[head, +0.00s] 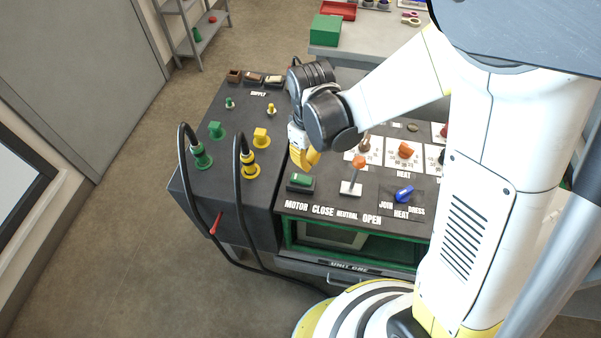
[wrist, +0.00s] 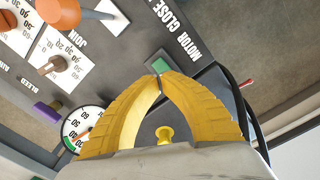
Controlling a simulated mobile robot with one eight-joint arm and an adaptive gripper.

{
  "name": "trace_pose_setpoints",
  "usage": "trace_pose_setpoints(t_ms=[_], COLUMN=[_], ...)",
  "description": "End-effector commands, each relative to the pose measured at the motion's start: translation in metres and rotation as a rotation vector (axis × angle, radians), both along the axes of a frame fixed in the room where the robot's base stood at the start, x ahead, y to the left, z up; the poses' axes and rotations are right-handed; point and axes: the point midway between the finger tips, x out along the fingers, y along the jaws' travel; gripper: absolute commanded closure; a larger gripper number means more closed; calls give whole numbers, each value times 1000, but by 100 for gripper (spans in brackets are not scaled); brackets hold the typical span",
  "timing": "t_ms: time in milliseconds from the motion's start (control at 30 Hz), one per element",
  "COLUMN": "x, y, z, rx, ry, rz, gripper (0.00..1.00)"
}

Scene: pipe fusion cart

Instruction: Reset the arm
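My gripper (head: 303,160) has yellow fingers and hangs over the cart's dark control panel (head: 330,205), at the panel's left side. In the wrist view its fingertips (wrist: 160,78) come together with nothing seen between them, so it looks shut and empty. The green motor button (head: 301,180) is just below and in front of the fingertips. It also shows right beyond them in the wrist view (wrist: 160,65). I cannot tell whether the tips touch it. My arm is bent and reaches in from the right.
Right of the button stand an orange-topped lever (head: 357,164) and a blue knob (head: 404,194). The left panel has green (head: 202,157) and yellow (head: 249,161) plugs with black cables looping to the floor. A green box (head: 326,30) is on the bench behind. Floor at left is clear.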

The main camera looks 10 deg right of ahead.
Motion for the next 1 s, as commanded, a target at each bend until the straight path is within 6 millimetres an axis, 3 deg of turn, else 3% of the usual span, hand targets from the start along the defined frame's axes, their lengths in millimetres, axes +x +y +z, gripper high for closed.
trace_pose_setpoints(t_ms=[433,567,767,1000], x=[0,0,-8,-36], y=[0,-4,-30,-72], z=[-1,9,63,132], rx=[0,5,38,106], ry=[0,-16,-127,-316], rz=[0,-20,-161,-391], gripper=[100,100,100,100])
